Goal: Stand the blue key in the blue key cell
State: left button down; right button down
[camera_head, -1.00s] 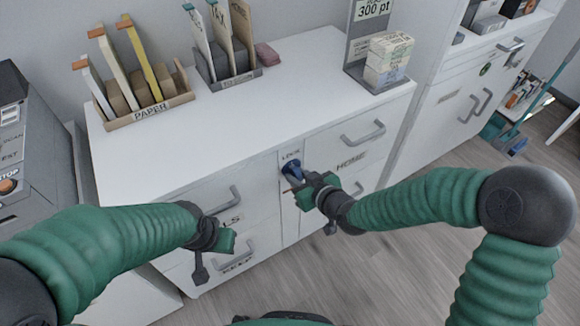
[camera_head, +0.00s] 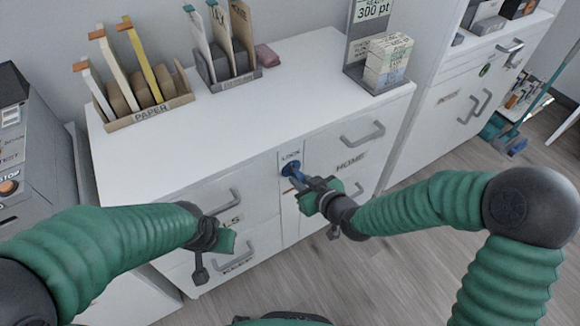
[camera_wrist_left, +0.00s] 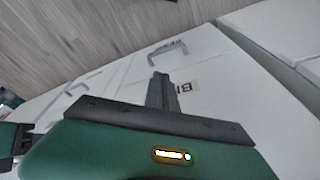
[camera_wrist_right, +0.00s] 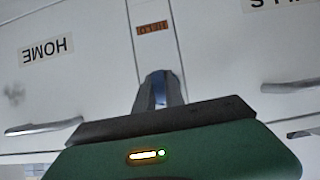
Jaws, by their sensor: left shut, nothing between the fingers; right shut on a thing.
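The blue key (camera_head: 297,173) is at the narrow LOCK panel on the front of the white cabinet. My right gripper (camera_head: 304,183) is shut on it, just in front of the panel. In the right wrist view blue shows between the fingertips (camera_wrist_right: 159,88); the fingers hide most of the key. I cannot tell how much of it is still in the lock. My left gripper (camera_head: 226,241) is shut and empty, in front of the left drawers; its closed fingers show in the left wrist view (camera_wrist_left: 160,88). I cannot make out a blue key cell.
On the cabinet top (camera_head: 290,90) stand a PAPER rack (camera_head: 150,115), a second file rack (camera_head: 235,77), a pink block (camera_head: 267,55) and a stand with boxes (camera_head: 388,60). Drawer handles (camera_head: 363,134) stick out beside the lock. The front of the top is clear.

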jog(key=shift+s+d+p, duration=0.3)
jog(key=shift+s+d, duration=0.45)
jog(key=shift+s, duration=0.25)
jog(key=shift+s+d+p, duration=0.3)
jog(key=shift+s+d, duration=0.4)
jog(key=shift+s, duration=0.25)
jog(key=shift+d, duration=0.1)
